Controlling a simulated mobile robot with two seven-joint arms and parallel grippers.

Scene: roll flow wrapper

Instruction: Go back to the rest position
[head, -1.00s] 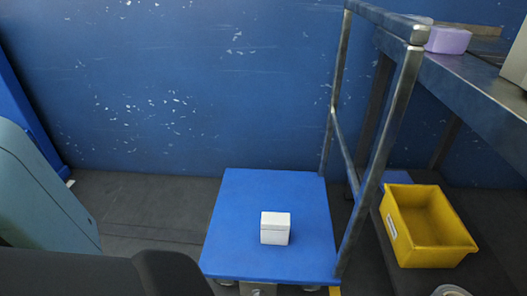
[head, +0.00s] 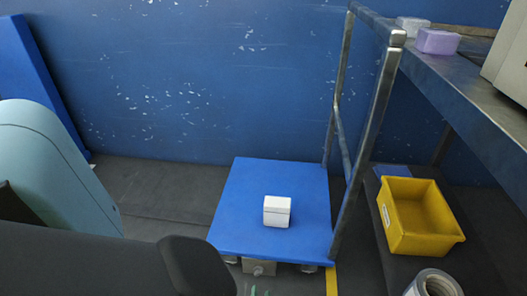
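My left arm comes in from the left as a light blue-grey link and a dark link. Only a small bit of what seems to be my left gripper (head: 258,291) shows at the bottom edge. Its fingers are too little in view to tell open from shut. My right gripper is not in view.
The trolley's metal handle frame (head: 362,150) rises at its right side. A yellow bin (head: 400,243) and a grey-white roll (head: 434,284) sit on a low shelf. A metal table (head: 470,95) holds a purple block (head: 437,41) and a white block (head: 412,25). A blue wall (head: 220,80) closes the back.

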